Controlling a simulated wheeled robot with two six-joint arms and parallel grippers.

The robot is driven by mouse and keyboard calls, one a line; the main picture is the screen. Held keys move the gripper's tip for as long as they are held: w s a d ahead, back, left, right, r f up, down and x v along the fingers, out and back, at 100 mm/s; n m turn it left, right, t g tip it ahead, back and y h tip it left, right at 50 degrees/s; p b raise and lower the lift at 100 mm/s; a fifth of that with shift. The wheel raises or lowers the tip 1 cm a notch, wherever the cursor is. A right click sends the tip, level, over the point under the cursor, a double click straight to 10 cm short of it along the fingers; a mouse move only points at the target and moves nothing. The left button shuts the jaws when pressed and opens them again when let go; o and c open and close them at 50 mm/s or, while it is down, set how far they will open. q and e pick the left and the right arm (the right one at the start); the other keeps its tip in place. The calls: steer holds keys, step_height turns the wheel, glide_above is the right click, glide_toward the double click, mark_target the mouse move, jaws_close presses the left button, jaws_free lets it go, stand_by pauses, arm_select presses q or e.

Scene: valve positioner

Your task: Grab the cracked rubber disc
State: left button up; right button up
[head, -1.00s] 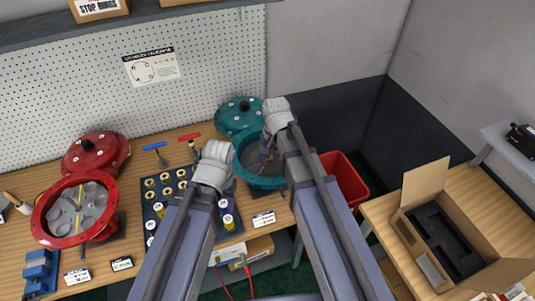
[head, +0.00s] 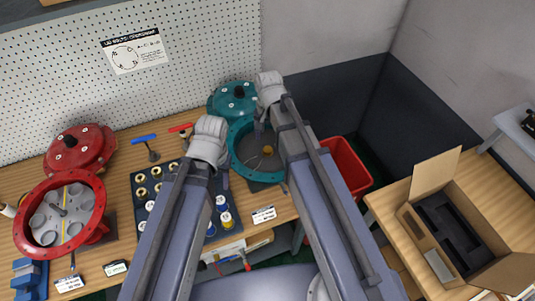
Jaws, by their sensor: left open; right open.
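The teal round housing (head: 234,165) stands open on the bench, with a dark grey disc (head: 250,158) inside that may be the rubber disc. No crack can be made out on it. A small brass-coloured part (head: 267,151) shows at its middle. My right gripper (head: 259,137) hangs over the upper part of this housing, open, with nothing seen in it; the arm hides the housing's right side. My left gripper (head: 224,182) is open, left of the housing and over the right edge of the parts tray; its wrist hides most of it.
A teal cover (head: 232,98) lies behind the housing. A red housing (head: 26,232) and red cover (head: 78,148) are at left. The dark parts tray (head: 141,181) holds several brass-topped pieces. A red bin (head: 347,168) and an open cardboard box (head: 425,182) are at right.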

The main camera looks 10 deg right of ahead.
mark_target(268, 149)
arm_select(q)
steer(key=shift+f, duration=0.45)
arm_select(e)
steer(key=shift+f, duration=0.4)
step_height(268, 149, down, 5)
steer(key=b, duration=0.5)
steer(key=shift+a+f, duration=0.1)
arm_select(q)
step_height(268, 149, down, 5)
arm_select(e)
jaws_close()
